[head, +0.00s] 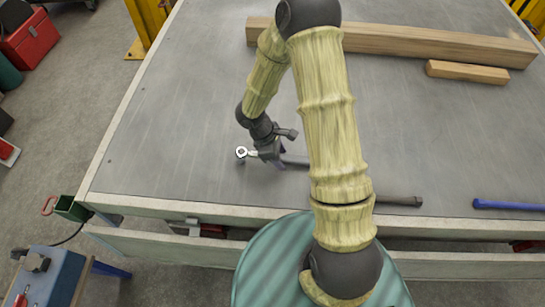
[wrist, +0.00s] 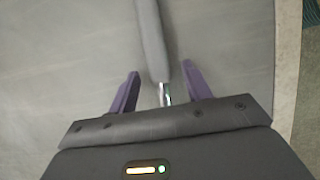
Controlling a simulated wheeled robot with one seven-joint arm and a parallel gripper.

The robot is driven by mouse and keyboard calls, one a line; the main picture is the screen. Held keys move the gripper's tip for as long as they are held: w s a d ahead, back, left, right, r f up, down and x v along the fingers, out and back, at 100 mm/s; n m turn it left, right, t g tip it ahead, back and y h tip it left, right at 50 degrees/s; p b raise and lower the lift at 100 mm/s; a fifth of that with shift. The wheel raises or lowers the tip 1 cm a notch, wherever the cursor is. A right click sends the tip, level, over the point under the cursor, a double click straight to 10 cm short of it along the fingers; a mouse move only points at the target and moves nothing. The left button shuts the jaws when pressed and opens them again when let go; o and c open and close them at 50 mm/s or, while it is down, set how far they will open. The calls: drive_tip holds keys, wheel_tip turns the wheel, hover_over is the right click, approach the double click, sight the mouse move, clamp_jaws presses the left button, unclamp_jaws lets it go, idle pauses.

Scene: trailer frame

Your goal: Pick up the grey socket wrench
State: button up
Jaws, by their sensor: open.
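The grey socket wrench lies on the grey trailer deck, with its round ratchet head (head: 241,152) showing just left of my gripper in the head view. Its grey handle (head: 296,160) runs right and passes behind my arm. My gripper (head: 279,158) is low over the wrench, fingers open. In the wrist view the two purple fingers (wrist: 160,75) stand on either side of the wrench, with a gap each side. The grey handle (wrist: 151,40) runs away from me, and its shiny shank (wrist: 165,95) is between the fingers. The ratchet head is hidden there by the gripper body.
A dark bar end (head: 400,200) lies right of my arm near the deck's front edge; its other end is hidden. A blue bar (head: 507,205) lies further right. A long wooden beam (head: 430,43) and a shorter block (head: 467,72) lie at the back. The deck's left is clear.

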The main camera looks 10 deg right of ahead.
clamp_jaws()
drive_tip(key=shift+r, duration=0.15)
wheel_tip(320, 180, up, 10)
drive_tip(key=p, duration=0.1)
drive_tip(key=shift+p, duration=0.35)
idle(0.5)
